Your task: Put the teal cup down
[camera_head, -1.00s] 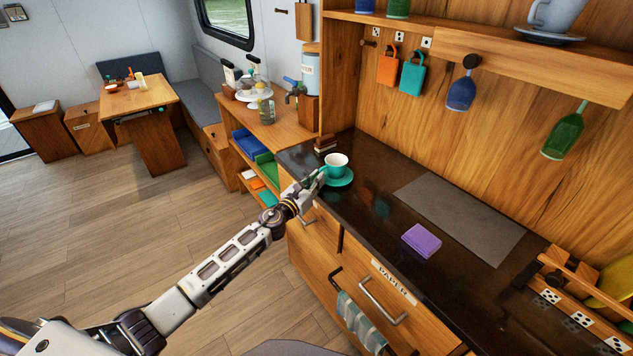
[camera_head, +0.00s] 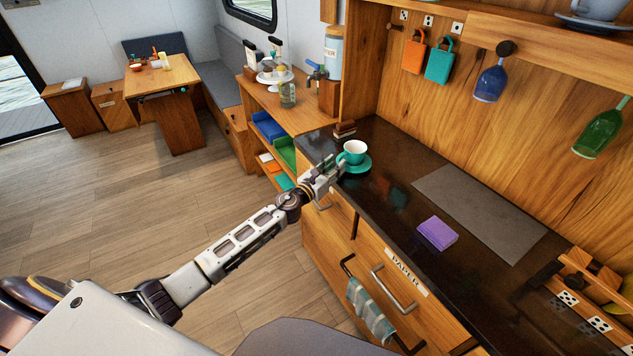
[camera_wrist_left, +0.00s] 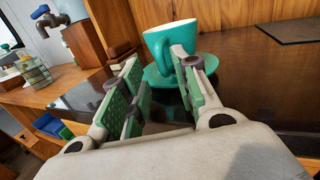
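The teal cup (camera_head: 353,153), white inside, sits upright on a teal saucer (camera_head: 361,168) on the dark counter, near its far left edge. In the left wrist view the cup (camera_wrist_left: 183,41) and saucer (camera_wrist_left: 209,69) are just ahead, partly covered by my right-hand finger. My left gripper (camera_head: 335,166) is beside the cup, on its left. In the left wrist view its green-padded fingers (camera_wrist_left: 160,88) stand apart with a gap between them. The cup's handle lies just beyond that gap, and nothing is gripped. My right gripper is not in view.
The dark counter (camera_head: 398,206) holds a grey mat (camera_head: 480,215) and a purple block (camera_head: 437,233). Small brown blocks (camera_head: 344,130) lie behind the cup. A wooden shelf unit with a dispenser (camera_head: 327,90) stands to the left. Tags and glasses hang on the back wall.

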